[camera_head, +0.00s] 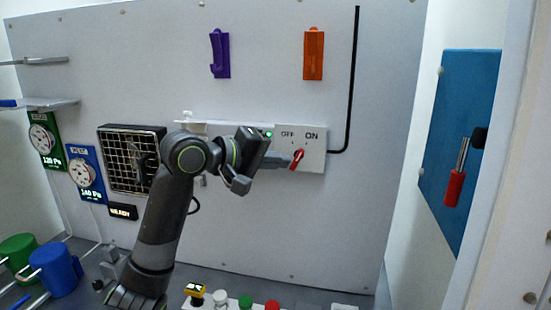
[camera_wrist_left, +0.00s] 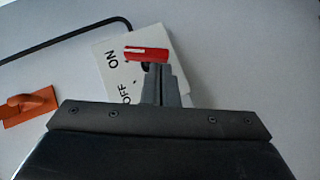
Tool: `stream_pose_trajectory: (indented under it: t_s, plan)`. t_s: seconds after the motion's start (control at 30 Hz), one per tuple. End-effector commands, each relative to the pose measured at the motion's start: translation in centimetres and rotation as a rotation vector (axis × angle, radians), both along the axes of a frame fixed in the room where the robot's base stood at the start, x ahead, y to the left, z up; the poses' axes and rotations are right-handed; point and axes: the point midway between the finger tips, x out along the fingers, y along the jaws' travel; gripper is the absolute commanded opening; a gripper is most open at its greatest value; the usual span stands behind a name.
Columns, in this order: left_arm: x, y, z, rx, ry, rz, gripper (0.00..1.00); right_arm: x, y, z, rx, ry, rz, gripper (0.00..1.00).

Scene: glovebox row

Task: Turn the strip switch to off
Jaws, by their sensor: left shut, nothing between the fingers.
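The strip switch is a red knob (camera_head: 297,159) on a pale plate (camera_head: 315,148) marked OFF and ON, mounted on the grey wall panel. A green light (camera_head: 267,134) is lit left of the OFF mark. In the head view the red knob's upper end leans toward the ON side. My left gripper (camera_head: 291,160) is shut and empty, its fingertips right at the knob. In the left wrist view the closed fingers (camera_wrist_left: 158,70) reach the red knob (camera_wrist_left: 147,54); I cannot tell whether they touch it. My right gripper is not in view.
A black cable (camera_head: 351,100) runs up from the plate. A purple holder (camera_head: 219,54) and an orange holder (camera_head: 314,54) hang above. A vent grille (camera_head: 117,158) and gauges are at left. Coloured buttons (camera_head: 246,302) stand below. A blue panel with a red-handled lever (camera_head: 454,188) is at right.

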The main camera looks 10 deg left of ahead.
Motion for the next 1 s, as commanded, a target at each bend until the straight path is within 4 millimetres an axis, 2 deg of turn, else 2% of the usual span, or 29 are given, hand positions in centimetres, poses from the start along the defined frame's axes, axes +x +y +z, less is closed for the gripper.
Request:
stream_pose_trajectory:
  t_s: [0.47, 1.0]
  plan:
    - [-0.1, -0.6, -1.2, -0.315, 0.007, -0.007, 0.0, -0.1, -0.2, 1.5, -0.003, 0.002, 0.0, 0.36]
    - [-0.1, -0.8, -1.6, -0.316, 0.003, -0.007, 0.0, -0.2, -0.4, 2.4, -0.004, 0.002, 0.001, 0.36]
